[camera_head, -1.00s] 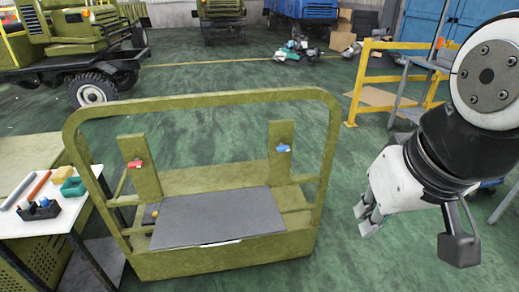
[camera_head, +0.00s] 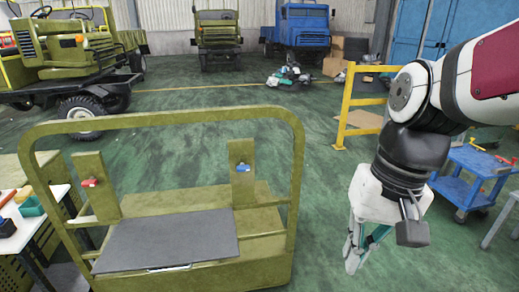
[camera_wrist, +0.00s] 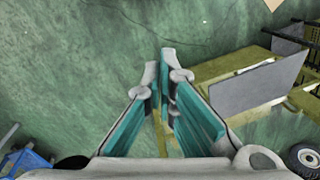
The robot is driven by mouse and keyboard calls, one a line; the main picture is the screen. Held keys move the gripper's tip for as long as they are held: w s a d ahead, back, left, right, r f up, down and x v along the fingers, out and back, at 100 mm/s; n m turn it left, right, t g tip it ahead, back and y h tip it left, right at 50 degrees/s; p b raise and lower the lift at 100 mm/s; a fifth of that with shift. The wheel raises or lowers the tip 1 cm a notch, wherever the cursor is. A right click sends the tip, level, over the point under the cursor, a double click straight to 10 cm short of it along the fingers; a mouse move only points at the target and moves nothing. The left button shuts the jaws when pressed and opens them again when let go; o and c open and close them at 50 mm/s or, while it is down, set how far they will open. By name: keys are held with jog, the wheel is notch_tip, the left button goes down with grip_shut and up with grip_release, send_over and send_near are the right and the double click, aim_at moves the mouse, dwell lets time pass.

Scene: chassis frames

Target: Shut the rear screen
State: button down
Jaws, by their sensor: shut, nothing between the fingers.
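The rear screen seems to be the flat dark grey panel (camera_head: 168,243) in the olive chassis frame (camera_head: 170,119). A small pale strip shows at its near edge. In the wrist view the grey panel (camera_wrist: 258,85) stands out at a slant from the olive frame, to the right of my fingers. My gripper (camera_head: 354,262) hangs fingers down, to the right of the frame and apart from it. Its teal-padded fingers (camera_wrist: 163,75) are shut with nothing between them, over green floor.
A red clip (camera_head: 90,183) and a blue clip (camera_head: 243,168) sit on the frame's two uprights. A white-topped bench (camera_head: 40,220) stands close at left, a blue cart (camera_head: 474,178) at right. A yellow rail (camera_head: 347,105) stands behind my arm. Green floor lies open behind the frame.

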jog(key=w+a+f+m+g+y+b, duration=0.2)
jog(key=w+a+f+g+y+b, duration=0.3)
jog(key=f, duration=0.5)
jog(key=w+a+f+m+g+y+b, duration=0.2)
jog(key=w+a+f+y+b, duration=0.15)
jog(key=w+a+f, duration=0.45)
jog(key=w+a+f+m+g+y+b, duration=0.25)
jog(key=a+f+g+b, duration=0.2)
jog(key=f, duration=0.75)
jog(key=w+a+f+m+t+y+b, duration=0.1)
jog(key=w+f+m+t+y+b, duration=0.45)
jog(key=f, duration=0.45)
jog(key=w+a+f+m+t+y+b, duration=0.25)
jog(key=f+m+t+y, duration=0.25)
jog(key=f+m+y, duration=0.35)
jog(key=a+r+n, duration=0.1)
jog(key=a+r, duration=0.5)
jog(key=r, duration=0.3)
jog(key=shift+a+r+b, duration=0.15)
jog(key=shift+a+b, duration=0.05)
jog(key=shift+b, duration=0.15)
jog(key=shift+s+n, duration=0.1)
jog(key=shift+n, duration=0.15)
